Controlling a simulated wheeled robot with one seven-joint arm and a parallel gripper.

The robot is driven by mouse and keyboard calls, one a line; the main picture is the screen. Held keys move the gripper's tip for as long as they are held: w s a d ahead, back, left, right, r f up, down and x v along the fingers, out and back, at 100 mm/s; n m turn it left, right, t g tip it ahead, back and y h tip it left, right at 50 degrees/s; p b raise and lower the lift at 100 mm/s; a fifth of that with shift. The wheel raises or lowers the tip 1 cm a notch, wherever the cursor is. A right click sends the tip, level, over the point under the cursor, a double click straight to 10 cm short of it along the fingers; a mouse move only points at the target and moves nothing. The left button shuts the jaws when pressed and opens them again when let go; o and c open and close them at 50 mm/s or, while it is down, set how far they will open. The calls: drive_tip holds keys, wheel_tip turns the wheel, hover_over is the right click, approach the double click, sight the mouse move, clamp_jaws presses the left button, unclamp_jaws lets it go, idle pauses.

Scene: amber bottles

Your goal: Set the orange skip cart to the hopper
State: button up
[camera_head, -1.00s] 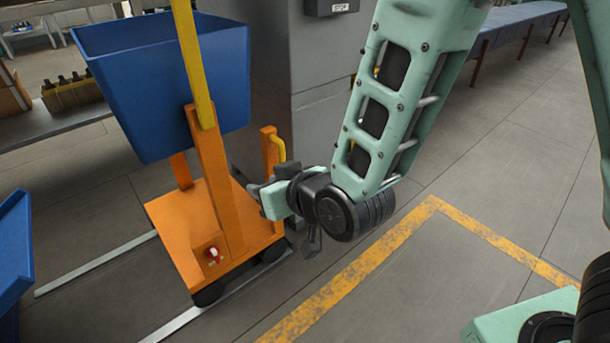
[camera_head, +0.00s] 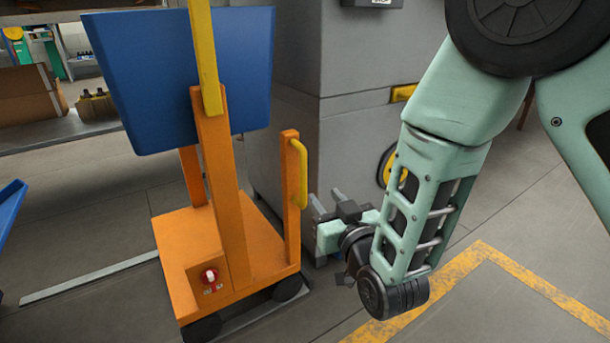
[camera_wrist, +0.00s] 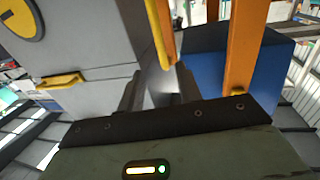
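The orange skip cart (camera_head: 222,247) stands on the floor at the left of the head view, with a blue tilted skip (camera_head: 185,80) on top. A yellow lever (camera_head: 204,55) rises from its post, and a yellow handle (camera_head: 300,173) sits on its right post. My gripper (camera_head: 328,203) is just right of that post, below the handle and apart from it. Its two fingers are spread and empty. In the wrist view the fingers (camera_wrist: 160,90) point toward the yellow handle (camera_wrist: 160,32) and orange post. The grey machine (camera_head: 350,80) behind the cart may be the hopper; I cannot tell.
A floor rail (camera_head: 90,277) runs under the cart. Another blue bin (camera_head: 10,205) shows at the left edge. Shelves with bottles (camera_head: 97,105) stand behind at left. A yellow floor line (camera_head: 480,262) marks the right, where the floor is clear.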

sight(304, 172)
drive_tip(key=b+x, duration=0.3)
drive_tip(key=x, duration=0.8)
drive_tip(key=shift+w+a+f+b, duration=0.1)
drive_tip(key=shift+w+b, duration=0.15)
drive_tip(key=shift+b, duration=0.1)
drive_tip(key=shift+x, duration=0.75)
clamp_jaws()
